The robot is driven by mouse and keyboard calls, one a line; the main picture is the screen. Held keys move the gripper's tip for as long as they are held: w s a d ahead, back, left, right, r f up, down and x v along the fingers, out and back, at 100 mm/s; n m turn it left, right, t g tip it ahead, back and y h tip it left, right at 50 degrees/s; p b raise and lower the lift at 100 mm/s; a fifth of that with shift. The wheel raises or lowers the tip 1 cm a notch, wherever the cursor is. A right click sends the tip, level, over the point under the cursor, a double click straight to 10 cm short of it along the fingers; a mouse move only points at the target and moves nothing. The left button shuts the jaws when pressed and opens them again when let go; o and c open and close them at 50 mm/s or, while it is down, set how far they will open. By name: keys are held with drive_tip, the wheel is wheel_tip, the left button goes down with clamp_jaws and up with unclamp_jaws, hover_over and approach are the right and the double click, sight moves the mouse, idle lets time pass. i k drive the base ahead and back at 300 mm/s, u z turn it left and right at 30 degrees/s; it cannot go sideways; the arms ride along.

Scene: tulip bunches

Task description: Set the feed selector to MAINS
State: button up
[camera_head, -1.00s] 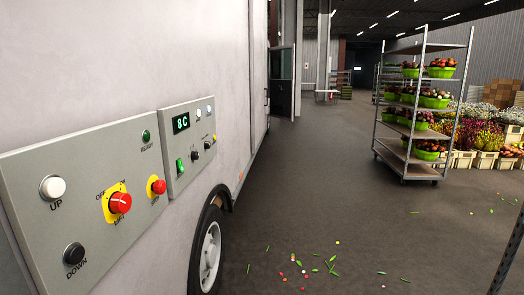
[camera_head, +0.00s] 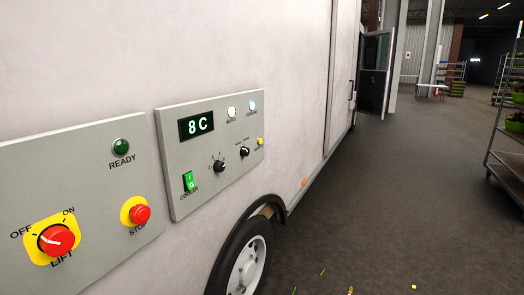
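A grey control panel (camera_head: 180,141) on the side of a pale vehicle carries two black rotary knobs. The left knob (camera_head: 219,166) has small marks around it. The right knob (camera_head: 244,151) has tiny lettering above it, too small to read, so I cannot tell for sure which is the feed selector or where it points. A display (camera_head: 196,125) reads 8 C. A green rocker switch (camera_head: 188,181) is at the lower left, two pale lamps (camera_head: 231,112) are at the top, and a small yellow part (camera_head: 260,141) is at the right. My gripper is not in view.
A second panel (camera_head: 85,170) at left has a red LIFT switch (camera_head: 56,240), a red STOP button (camera_head: 140,214) and a dark green READY lamp (camera_head: 121,147). A wheel (camera_head: 247,264) is below. The floor (camera_head: 400,190) at right is mostly clear; a trolley (camera_head: 508,165) stands at the right edge.

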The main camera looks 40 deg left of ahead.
sight(245, 151)
drive_tip(key=u, duration=0.35)
drive_tip(key=i, duration=1.15)
drive_tip(key=u, duration=0.65)
drive_tip(key=i, duration=0.55)
drive_tip(key=u, duration=0.25)
